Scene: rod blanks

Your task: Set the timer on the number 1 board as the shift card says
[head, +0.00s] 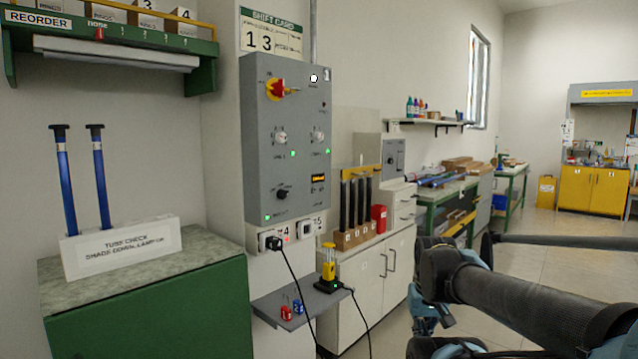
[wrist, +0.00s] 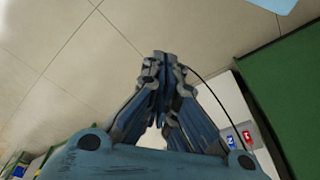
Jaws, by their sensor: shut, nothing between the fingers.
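A shift card (head: 271,37) on the wall reads large "1 3"; its smaller print is unreadable. Below it hangs a grey control board (head: 262,130) with a red-and-yellow rotary switch (head: 280,89), two pale dials (head: 281,138) (head: 318,136), a lit amber display (head: 318,178) and a black knob (head: 282,194). A white lamp at its top and several green lamps are lit. Its number, the dial settings and the display digits are too small to read. My gripper (wrist: 160,65) is shut and empty in the wrist view, over the floor, away from the board.
Below the board are sockets (head: 306,229) with a black plug (head: 273,243) and hanging cable. A small grey shelf (head: 275,303) holds red and blue blocks and a yellow lamp-like device (head: 328,262). A green cabinet (head: 150,305) stands left. Floor at right is open.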

